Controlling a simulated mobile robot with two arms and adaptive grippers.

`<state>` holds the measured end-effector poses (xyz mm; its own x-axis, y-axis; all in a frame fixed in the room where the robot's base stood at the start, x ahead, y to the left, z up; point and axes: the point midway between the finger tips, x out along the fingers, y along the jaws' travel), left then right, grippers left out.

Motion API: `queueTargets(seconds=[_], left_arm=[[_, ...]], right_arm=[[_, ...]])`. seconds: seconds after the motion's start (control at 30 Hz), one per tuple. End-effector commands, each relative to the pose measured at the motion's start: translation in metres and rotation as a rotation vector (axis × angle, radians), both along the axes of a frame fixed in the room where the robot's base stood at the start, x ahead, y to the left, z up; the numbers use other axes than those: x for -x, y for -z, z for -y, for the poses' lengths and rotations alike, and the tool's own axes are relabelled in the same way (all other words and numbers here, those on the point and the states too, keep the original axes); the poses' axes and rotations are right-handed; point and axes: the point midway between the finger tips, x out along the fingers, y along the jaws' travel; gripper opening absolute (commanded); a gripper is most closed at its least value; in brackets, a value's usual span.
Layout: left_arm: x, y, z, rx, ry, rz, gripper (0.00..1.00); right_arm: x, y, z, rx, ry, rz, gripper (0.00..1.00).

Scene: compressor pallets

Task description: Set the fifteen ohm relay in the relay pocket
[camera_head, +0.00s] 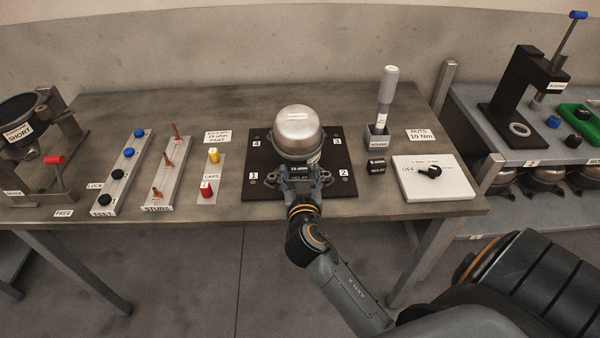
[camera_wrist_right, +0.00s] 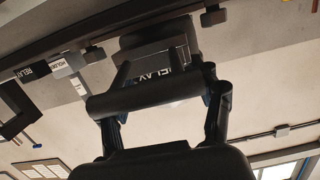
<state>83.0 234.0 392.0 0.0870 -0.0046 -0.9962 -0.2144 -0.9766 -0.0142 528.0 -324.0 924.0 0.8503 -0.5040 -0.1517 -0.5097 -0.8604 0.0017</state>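The silver compressor (camera_head: 298,128) stands on a black plate (camera_head: 258,168) with numbered corners. My right gripper (camera_head: 300,182) is at the front of the compressor. Its fingers lie on either side of a dark block with a small white label reading about 15 ohm, the fifteen ohm relay (camera_head: 296,169). In the right wrist view a dark block with a RELAY label (camera_wrist_right: 172,64) sits between the fingertips, and they appear closed on it. The block is close against the compressor's front. The relay pocket is hidden behind the block and gripper. My left gripper is not in view.
Another black relay (camera_head: 376,166) stands right of the plate, below the driver holder (camera_head: 378,137). A white switch panel (camera_head: 440,178) is further right. Caps (camera_head: 207,190), a stud rack (camera_head: 168,172) and a feet rack (camera_head: 121,180) lie left. Bare table separates them.

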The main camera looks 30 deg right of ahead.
Motion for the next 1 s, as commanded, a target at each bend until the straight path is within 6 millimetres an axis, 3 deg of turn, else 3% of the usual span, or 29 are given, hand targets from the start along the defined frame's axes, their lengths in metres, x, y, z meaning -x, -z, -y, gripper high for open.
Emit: queueTargets(seconds=[0.27, 0.7, 1.0], left_arm=[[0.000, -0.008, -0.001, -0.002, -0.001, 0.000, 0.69], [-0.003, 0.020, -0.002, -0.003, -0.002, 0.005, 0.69], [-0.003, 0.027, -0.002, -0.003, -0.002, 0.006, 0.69]], right_arm=[[0.000, -0.008, 0.000, 0.002, -0.001, 0.001, 0.65], [0.076, -0.014, -0.045, -0.005, 0.001, -0.001, 0.65], [0.101, -0.021, -0.060, 0.000, 0.000, 0.001, 0.65]])
